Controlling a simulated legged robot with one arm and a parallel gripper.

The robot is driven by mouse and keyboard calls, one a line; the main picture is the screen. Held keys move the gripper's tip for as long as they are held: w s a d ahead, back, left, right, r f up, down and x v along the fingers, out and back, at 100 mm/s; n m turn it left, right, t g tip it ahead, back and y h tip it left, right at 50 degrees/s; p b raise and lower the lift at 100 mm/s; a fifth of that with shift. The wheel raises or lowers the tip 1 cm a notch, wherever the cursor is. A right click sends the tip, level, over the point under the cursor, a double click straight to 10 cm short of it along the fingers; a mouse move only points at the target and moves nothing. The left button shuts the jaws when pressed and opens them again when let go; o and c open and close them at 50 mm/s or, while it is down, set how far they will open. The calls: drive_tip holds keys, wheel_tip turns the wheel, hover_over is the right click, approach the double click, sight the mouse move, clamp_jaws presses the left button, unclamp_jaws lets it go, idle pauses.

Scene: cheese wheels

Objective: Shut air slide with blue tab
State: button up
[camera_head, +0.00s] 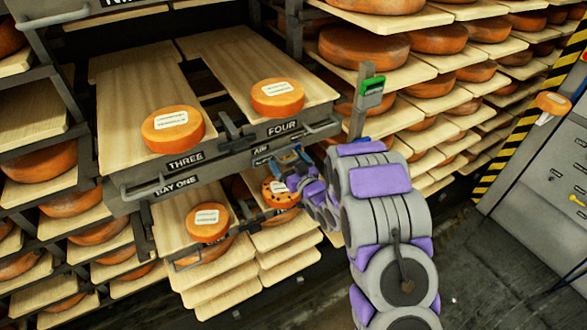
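The air slide (262,155) is a small dark piece with a plate reading AIR, at the right front of the rack below the FOUR label. A blue tab (291,155) shows at its right side, just above my gripper. My gripper (295,175) is at the end of my purple and grey arm, close to the blue tab. It is small and partly hidden by my arm, so I cannot tell whether it touches the tab or whether its fingers are open or shut.
Boards marked THREE (186,161) and FOUR (283,128) carry orange cheese wheels (277,98) above. More wheels (208,222) sit below. A post with a green-fronted box (372,91) stands behind my arm. Grey cabinet (545,165) at right; open floor (470,270) below.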

drive_tip(key=p+v, duration=1)
drive_tip(key=v, duration=0.7)
idle(0.4)
